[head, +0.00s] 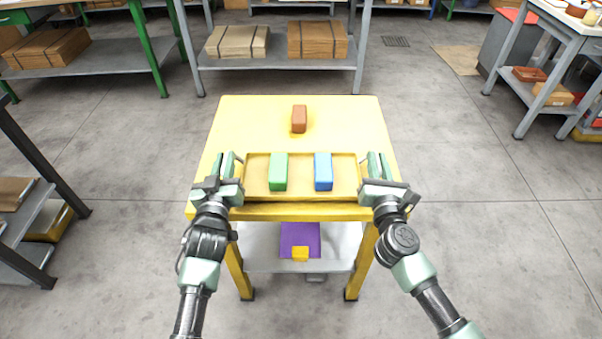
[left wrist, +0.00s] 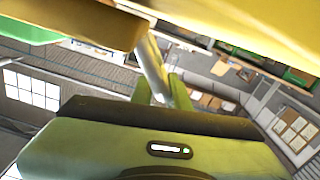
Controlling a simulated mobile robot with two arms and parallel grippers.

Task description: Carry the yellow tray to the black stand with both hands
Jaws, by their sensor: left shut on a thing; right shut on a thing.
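The yellow tray (head: 301,196) is a shallow, rimmed tray at the near side of the yellow table in the head view. A green block (head: 278,172) and a blue block (head: 323,172) stand in it, side by side. My left gripper (head: 229,166) is shut on the tray's left end. My right gripper (head: 375,167) is shut on its right end. The tray looks level; I cannot tell whether it rests on the table or hangs just above it. I cannot pick out a black stand for certain. The left wrist view shows mostly my gripper close up, with yellow surfaces above.
A red-brown block (head: 299,118) stands on the yellow table (head: 350,115) behind the tray. A purple item (head: 300,238) lies on the table's lower shelf. A dark shelf (head: 30,215) is at the left edge. Benches line the back and right. The right floor (head: 490,230) is clear.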

